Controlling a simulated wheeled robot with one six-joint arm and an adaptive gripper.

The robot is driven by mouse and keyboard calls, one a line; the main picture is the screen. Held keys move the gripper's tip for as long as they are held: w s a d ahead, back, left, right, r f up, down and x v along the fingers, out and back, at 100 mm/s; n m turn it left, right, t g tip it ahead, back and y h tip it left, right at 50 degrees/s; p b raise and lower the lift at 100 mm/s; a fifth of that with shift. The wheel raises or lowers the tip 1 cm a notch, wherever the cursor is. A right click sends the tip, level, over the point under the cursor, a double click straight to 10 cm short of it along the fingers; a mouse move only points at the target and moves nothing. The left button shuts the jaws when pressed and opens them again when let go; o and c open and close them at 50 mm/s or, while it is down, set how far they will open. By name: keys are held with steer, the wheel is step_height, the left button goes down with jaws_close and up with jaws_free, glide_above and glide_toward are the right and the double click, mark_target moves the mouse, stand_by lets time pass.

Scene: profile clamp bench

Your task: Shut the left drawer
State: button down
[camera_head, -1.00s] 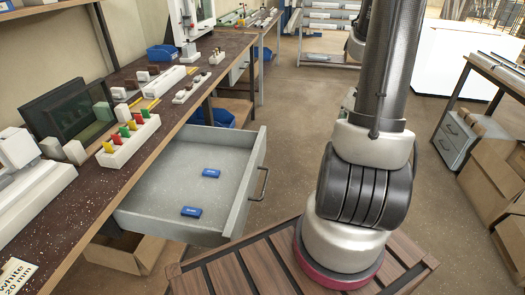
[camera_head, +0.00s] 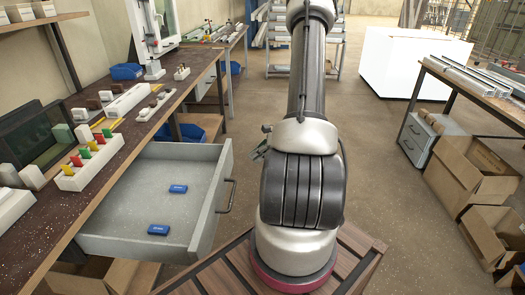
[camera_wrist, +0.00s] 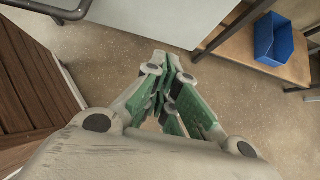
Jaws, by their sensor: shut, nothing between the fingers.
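The left drawer (camera_head: 212,200) is a grey metal drawer standing well open from under the bench, on the left in the head view. Two small blue blocks, one farther back (camera_head: 178,189) and one nearer (camera_head: 158,229), lie flat inside it. Its bar handle (camera_head: 229,196) is on the right-hand front face. In the wrist view the drawer's edge (camera_wrist: 150,15) and handle (camera_wrist: 50,12) show at the top. My gripper (camera_wrist: 170,60) is shut and empty, over the floor just beyond the drawer front, apart from it. In the head view my arm mostly hides it.
The bench top (camera_head: 120,150) carries a white block with coloured pegs (camera_head: 90,165). A blue bin (camera_wrist: 273,40) sits on a low wooden shelf at upper right in the wrist view. Cardboard boxes (camera_head: 470,175) stand at the right. The floor between is clear.

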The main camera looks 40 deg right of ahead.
steer(key=w+a, duration=0.1)
steer(key=w+a+f, duration=0.1)
steer(key=w+a, duration=0.1)
steer(key=w+a+f, duration=0.1)
steer(key=shift+w+a+f, duration=0.25)
steer(key=shift+w+a, duration=0.05)
steer(key=w+a, duration=2.3)
steer(key=shift+w, duration=0.15)
steer(key=shift+w+a+r, duration=0.1)
steer(key=shift+w+a, duration=0.05)
steer(key=shift+a, duration=0.05)
steer(key=shift+w, duration=0.1)
